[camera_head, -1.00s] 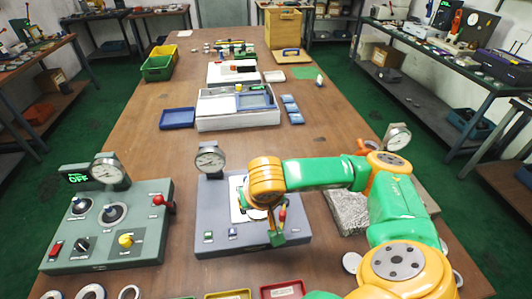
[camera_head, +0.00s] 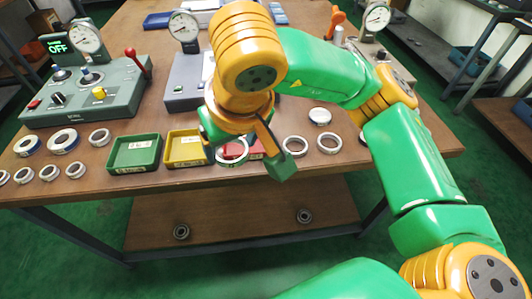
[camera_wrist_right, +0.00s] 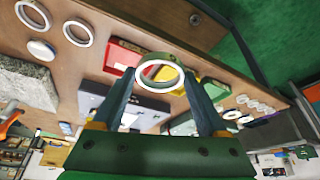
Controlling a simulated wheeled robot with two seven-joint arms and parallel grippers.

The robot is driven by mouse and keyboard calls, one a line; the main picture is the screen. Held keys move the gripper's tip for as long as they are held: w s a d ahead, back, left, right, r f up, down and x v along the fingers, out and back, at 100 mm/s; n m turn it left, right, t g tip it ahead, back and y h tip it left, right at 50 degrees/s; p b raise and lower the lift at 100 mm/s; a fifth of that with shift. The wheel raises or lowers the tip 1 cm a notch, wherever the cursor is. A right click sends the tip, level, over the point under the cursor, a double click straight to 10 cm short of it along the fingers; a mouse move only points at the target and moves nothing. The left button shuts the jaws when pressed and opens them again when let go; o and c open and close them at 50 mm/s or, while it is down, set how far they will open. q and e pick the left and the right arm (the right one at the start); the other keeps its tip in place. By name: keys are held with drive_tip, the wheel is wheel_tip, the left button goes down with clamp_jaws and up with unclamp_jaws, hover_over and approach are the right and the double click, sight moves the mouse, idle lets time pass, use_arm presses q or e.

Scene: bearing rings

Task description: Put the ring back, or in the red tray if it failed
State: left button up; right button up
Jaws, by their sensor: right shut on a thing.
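My right gripper (camera_head: 236,148) is shut on a bearing ring (camera_head: 231,164) above the front of the table, near the red tray (camera_head: 258,154). In the right wrist view the ring (camera_wrist_right: 160,88) sits between the two fingertips (camera_wrist_right: 160,76), its open face toward the camera. The red tray (camera_wrist_right: 120,58) shows behind it there; in the head view my gripper and the ring hide much of it. I cannot tell the ring's exact height over the tray. My left gripper is not in view.
A yellow tray (camera_head: 187,161) and a green tray (camera_head: 134,166) stand left of the red one. Several rings lie on the table on both sides of the trays. A control box (camera_head: 94,98) reading OFF and a grey dial gauge stand (camera_head: 183,88) are behind.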

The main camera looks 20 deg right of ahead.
drive_tip(key=w+d+f, duration=0.2)
drive_tip(key=w+f, duration=0.1)
drive_tip(key=w, duration=0.1)
drive_tip(key=w+d+f+p, duration=0.1)
drive_tip(key=w+d+f, duration=0.1)
drive_tip(key=w+f, duration=0.1)
drive_tip(key=w+d+f, duration=0.2)
drive_tip(key=w+f, duration=0.2)
drive_tip(key=w, duration=0.1)
drive_tip(key=shift+w+d, duration=0.15)
drive_tip(key=shift+d, duration=0.1)
wheel_tip(320, 180, down, 3)
drive_tip(key=shift+r+p, duration=0.1)
drive_tip(key=shift+p, duration=0.4)
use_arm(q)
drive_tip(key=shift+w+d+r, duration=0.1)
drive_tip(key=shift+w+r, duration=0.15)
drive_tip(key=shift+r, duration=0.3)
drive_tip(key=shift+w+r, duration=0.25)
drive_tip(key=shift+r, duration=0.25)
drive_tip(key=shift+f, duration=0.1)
